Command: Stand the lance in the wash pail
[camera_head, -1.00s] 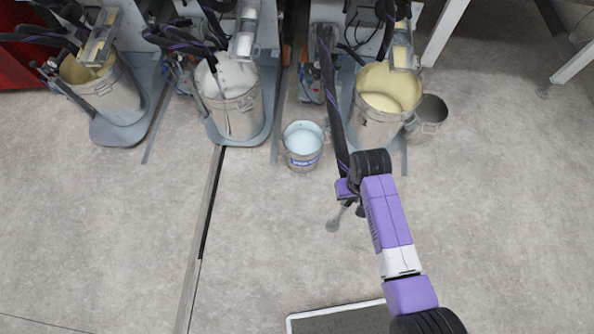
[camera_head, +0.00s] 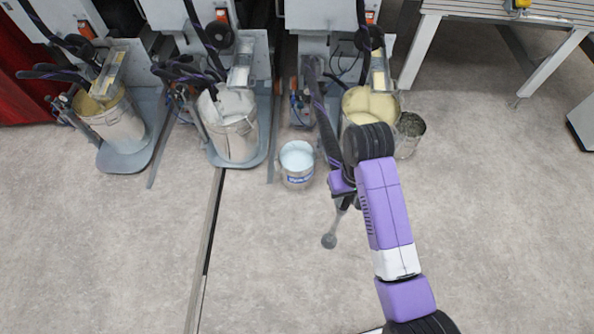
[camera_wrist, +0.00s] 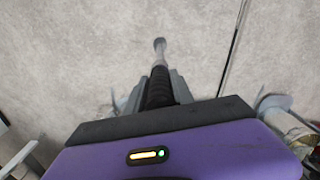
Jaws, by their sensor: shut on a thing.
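The wash pail (camera_head: 298,181) is a small metal bucket with a blue label and pale blue liquid. It stands on the floor in front of the machines. My gripper (camera_head: 345,199) is to the right of the pail and apart from it. It is shut on the lance (camera_head: 331,238), a grey tube with a rounded end. In the wrist view, my gripper (camera_wrist: 160,92) closes around the lance's black ribbed sleeve (camera_wrist: 159,88), and the grey end (camera_wrist: 160,48) points away over bare floor. My purple arm hides part of the lance and hose in the head view.
Larger drums stand at the machines: left (camera_head: 118,122), middle (camera_head: 234,139) and one with cream contents (camera_head: 371,106) behind my arm. A dark grey bucket (camera_head: 409,135) is beside that drum. A floor channel (camera_head: 212,225) runs left of the pail. The front floor is mostly clear.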

